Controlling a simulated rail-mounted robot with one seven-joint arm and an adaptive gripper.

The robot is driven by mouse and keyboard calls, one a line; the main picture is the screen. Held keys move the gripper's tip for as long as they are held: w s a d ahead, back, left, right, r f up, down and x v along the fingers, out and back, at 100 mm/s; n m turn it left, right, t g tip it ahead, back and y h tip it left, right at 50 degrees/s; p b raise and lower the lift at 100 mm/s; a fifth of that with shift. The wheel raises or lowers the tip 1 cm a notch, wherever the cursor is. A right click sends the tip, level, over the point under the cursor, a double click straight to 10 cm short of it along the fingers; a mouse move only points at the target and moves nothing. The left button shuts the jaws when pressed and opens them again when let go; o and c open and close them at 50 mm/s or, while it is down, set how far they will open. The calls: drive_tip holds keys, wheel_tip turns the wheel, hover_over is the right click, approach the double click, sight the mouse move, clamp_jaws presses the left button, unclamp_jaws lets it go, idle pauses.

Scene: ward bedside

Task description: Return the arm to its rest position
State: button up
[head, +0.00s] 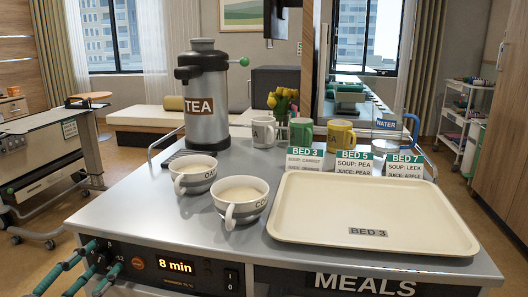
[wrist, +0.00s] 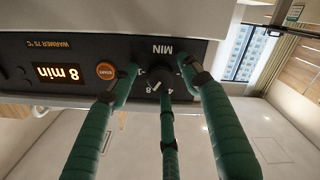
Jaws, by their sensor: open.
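My gripper (head: 98,258) is at the lower left of the head view, in front of the cart's dark control panel (head: 190,272). Its green fingers (wrist: 158,78) are open and spread around the timer knob in the wrist view. The knob (wrist: 154,84) is dark, with MIN above it and the marks 4 and 8 by it. The fingers partly hide it, and I cannot tell whether they touch it. The panel display (head: 174,265) reads 8 min, and it also shows upside down in the wrist view (wrist: 58,74).
On the cart top (head: 150,215) stand a TEA urn (head: 203,105), two filled bowls with handles (head: 193,175) (head: 240,200), an empty cream BED 3 tray (head: 370,205), bed cards (head: 305,160) and several mugs (head: 341,135). An orange START button (wrist: 106,70) sits beside the knob.

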drive_tip(key=s+a, duration=0.2)
drive_tip(key=s, duration=0.9)
drive_tip(key=w, duration=0.3)
drive_tip(key=w+d, duration=0.1)
drive_tip(key=w, duration=0.3)
drive_tip(key=w+d, duration=0.1)
drive_tip(key=w, duration=0.3)
drive_tip(key=shift+d, duration=0.1)
drive_tip(key=shift+r+n+p, duration=0.45)
drive_tip(key=shift+n+p, duration=0.05)
drive_tip(key=shift+p, duration=0.5)
drive_tip(key=n+p, duration=0.3)
drive_tip(key=shift+s+r, duration=0.1)
drive_tip(key=n+p, duration=0.2)
drive_tip(key=n, duration=0.2)
drive_tip(key=n+p, duration=0.2)
drive_tip(key=n, duration=0.3)
drive_tip(key=n+p, duration=0.1)
drive_tip(key=n, duration=0.1)
drive_tip(key=n+p, duration=0.1)
drive_tip(key=n, duration=0.1)
drive_tip(key=shift+f+n, duration=0.3)
drive_tip(key=n+p, duration=0.1)
drive_tip(key=n, duration=0.3)
drive_tip(key=shift+f+n, duration=0.1)
drive_tip(key=shift+n, duration=0.2)
